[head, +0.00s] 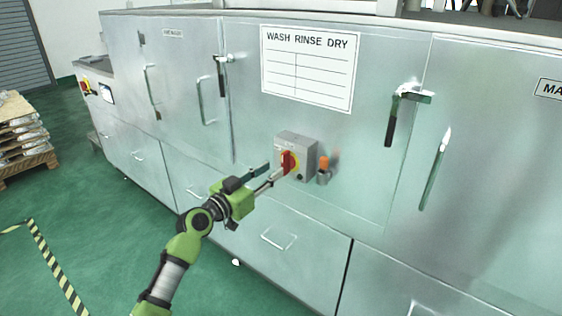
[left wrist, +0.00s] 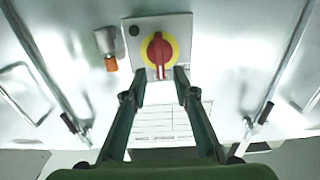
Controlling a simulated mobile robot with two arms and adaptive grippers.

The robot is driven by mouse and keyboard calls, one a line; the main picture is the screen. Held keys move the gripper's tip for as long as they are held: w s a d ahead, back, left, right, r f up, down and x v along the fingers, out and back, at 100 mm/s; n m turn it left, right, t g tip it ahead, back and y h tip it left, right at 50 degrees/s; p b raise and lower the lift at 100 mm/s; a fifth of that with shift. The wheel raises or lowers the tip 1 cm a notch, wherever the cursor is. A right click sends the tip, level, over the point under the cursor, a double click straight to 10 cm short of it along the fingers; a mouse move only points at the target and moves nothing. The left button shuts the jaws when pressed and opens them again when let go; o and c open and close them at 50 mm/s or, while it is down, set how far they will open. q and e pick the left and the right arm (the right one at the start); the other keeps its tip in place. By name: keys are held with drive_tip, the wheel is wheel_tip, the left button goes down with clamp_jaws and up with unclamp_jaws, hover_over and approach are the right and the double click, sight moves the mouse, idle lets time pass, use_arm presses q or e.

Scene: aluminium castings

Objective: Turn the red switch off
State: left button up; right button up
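The red switch (head: 288,163) is a rotary handle on a yellow disc, on a small grey box (head: 308,152) fixed to the metal cabinet front. In the left wrist view the red switch (left wrist: 158,53) shows with its handle about upright in the picture. My left gripper (head: 272,170) is just in front of the switch, with its fingers pointing at it. In the left wrist view the left gripper (left wrist: 160,76) is open, one fingertip on each side of the handle's lower end. I cannot tell whether they touch it. My right gripper is not in view.
An orange-tipped fitting (head: 324,170) sticks out beside the box; it also shows in the left wrist view (left wrist: 110,62). A sign (head: 308,68) is above. Door handles (head: 395,113) project from the cabinet. A loaded pallet (head: 22,140) stands at the left. The green floor is mostly clear.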

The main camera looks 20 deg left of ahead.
sight(282, 163)
use_arm(q)
drive_tip(key=x, duration=0.6)
clamp_jaws()
